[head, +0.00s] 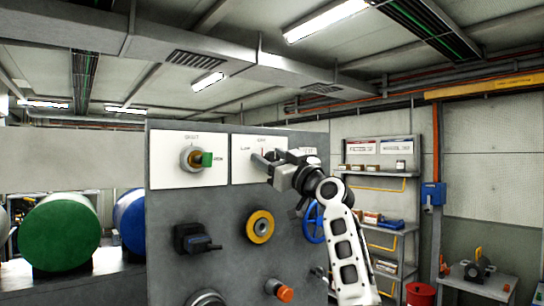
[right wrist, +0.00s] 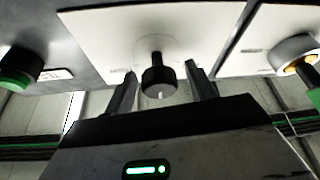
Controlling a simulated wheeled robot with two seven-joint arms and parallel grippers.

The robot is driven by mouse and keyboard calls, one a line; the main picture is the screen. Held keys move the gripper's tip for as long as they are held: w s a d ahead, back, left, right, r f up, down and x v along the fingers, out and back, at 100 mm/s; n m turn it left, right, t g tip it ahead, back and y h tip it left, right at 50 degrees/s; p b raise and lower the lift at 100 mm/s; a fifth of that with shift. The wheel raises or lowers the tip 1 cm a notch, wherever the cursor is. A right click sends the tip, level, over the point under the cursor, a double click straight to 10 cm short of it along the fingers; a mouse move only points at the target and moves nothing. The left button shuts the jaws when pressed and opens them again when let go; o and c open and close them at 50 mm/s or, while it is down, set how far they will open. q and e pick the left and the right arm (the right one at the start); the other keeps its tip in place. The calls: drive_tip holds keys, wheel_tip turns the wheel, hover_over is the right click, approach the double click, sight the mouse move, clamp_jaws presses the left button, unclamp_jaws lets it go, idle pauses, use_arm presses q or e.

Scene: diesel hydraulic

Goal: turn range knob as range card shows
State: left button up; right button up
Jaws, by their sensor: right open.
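A black knob (right wrist: 159,78) with a pale mark on its face stands out from a white plate (right wrist: 110,30) in the right wrist view. My right gripper (right wrist: 160,72) is open, with one finger on each side of the knob and a visible gap to both. In the head view, the right gripper (head: 264,162) is at the middle white plate (head: 243,142) and covers most of that knob. The plate's lettering is too small to read surely. I cannot make out a range card. My left gripper is not in view.
The grey panel (head: 222,262) also carries a green-handled switch (head: 197,158) on the left plate, a yellow ring knob (head: 260,227), a black handle (head: 194,239), an orange-tipped knob (head: 281,291) and a blue handwheel (head: 313,222). Shelves (head: 376,174) stand behind at right.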

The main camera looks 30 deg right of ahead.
drive_tip(key=c, duration=1)
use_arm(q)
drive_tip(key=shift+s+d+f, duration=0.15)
